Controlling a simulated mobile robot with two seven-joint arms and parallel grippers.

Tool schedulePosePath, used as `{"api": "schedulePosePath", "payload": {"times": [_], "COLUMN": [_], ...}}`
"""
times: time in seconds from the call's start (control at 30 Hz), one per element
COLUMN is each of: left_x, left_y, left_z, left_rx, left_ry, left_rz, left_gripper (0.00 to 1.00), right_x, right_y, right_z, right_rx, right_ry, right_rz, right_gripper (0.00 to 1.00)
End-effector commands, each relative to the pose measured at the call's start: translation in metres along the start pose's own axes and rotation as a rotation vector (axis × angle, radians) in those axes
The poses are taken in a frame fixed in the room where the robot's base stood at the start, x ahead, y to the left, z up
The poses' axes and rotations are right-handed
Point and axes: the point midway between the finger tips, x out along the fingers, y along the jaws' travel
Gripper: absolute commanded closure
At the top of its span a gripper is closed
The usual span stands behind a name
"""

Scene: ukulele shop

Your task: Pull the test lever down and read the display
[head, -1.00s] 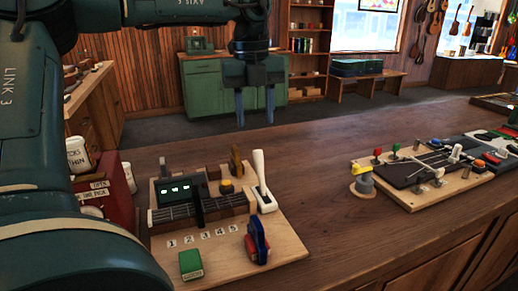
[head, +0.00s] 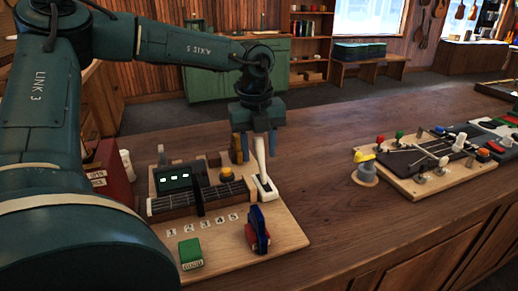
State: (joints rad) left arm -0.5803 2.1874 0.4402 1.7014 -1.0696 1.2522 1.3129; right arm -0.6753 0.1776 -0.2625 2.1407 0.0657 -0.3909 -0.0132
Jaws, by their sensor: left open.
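The white test lever (head: 261,158) stands nearly upright in its white base at the right rear of a wooden test board (head: 285,235). The dark display (head: 176,179) is at the board's left rear and shows a few small pale marks, too small to read. My left gripper (head: 259,147) is open and points down at the lever's top, with one finger to each side of it in the picture. I cannot tell whether a finger touches the lever. My right gripper is not in view.
The board also holds a ukulele neck piece (head: 225,194), an orange knob (head: 227,174), a green box (head: 190,253) and a blue and red clamp-like piece (head: 257,230). A red box (head: 112,170) stands left.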

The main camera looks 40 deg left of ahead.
Motion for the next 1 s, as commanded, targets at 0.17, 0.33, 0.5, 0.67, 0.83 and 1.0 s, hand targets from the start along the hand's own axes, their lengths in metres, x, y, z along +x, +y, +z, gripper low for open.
{"api": "schedulePosePath", "payload": {"times": [0.17,0.33,0.5,0.67,0.83,1.0], "left_x": [0.0074,0.0076,0.0074,0.0072,0.0071,0.0070], "left_y": [0.0002,0.0001,0.0001,0.0001,0.0001,0.0001], "left_z": [-0.0004,-0.0003,-0.0003,-0.0002,-0.0002,-0.0002], "left_rx": [-0.001,0.000,0.000,0.000,0.000,0.000], "left_ry": [0.001,0.000,0.000,0.000,0.000,0.000], "left_rz": [0.000,0.000,0.000,0.000,0.000,0.000], "left_gripper": [0.58,0.58,0.68,0.81,0.95,1.00], "right_x": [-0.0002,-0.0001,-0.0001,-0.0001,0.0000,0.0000], "right_y": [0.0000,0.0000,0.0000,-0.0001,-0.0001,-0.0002], "right_z": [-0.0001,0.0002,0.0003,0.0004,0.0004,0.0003], "right_rx": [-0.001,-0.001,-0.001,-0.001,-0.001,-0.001], "right_ry": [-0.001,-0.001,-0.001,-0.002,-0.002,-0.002], "right_rz": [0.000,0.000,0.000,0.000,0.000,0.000], "right_gripper": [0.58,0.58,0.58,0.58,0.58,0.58]}}
